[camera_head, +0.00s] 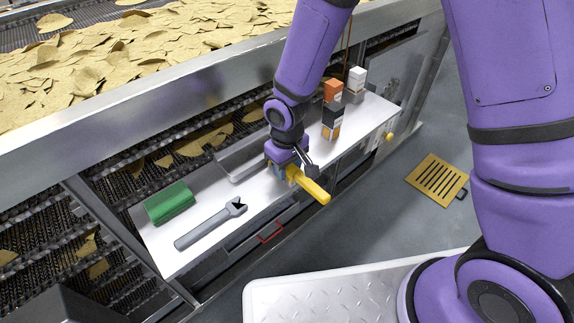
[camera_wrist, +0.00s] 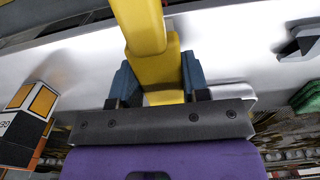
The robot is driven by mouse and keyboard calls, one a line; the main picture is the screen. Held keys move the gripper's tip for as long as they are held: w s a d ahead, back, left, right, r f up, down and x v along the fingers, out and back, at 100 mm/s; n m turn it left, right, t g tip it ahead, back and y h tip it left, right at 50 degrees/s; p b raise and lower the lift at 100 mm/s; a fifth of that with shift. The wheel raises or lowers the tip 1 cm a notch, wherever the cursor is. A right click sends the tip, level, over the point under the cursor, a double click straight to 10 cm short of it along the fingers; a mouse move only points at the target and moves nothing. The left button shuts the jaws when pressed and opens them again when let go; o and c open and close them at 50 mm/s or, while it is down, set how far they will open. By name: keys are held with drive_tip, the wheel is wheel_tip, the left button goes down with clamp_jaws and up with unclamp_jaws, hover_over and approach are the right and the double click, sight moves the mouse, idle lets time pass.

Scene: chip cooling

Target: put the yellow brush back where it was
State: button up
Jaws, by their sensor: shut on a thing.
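The yellow brush (camera_head: 312,188) is between the fingers of my gripper (camera_head: 288,172), over the front edge of the metal shelf (camera_head: 160,240). Its thick yellow handle points toward the lower right, past the shelf edge. In the wrist view, the yellow brush (camera_wrist: 146,30) runs up from between the two blue-grey fingers of my gripper (camera_wrist: 158,80), which is shut on it. The fingers and wrist hide part of the brush, and I see no bristles. I cannot tell whether the brush touches the shelf.
A green block (camera_head: 170,204) and a grey wrench (camera_head: 210,224) lie on the shelf's left part. Orange-and-black boxes (camera_head: 332,110) and a white-and-grey box (camera_head: 355,84) stand on its right. A conveyor of chips (camera_head: 110,65) runs behind. A yellow grate (camera_head: 437,180) is on the floor.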

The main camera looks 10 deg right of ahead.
drive_tip(key=o, duration=1)
drive_tip(key=shift+r, duration=0.15)
wheel_tip(320, 180, up, 12)
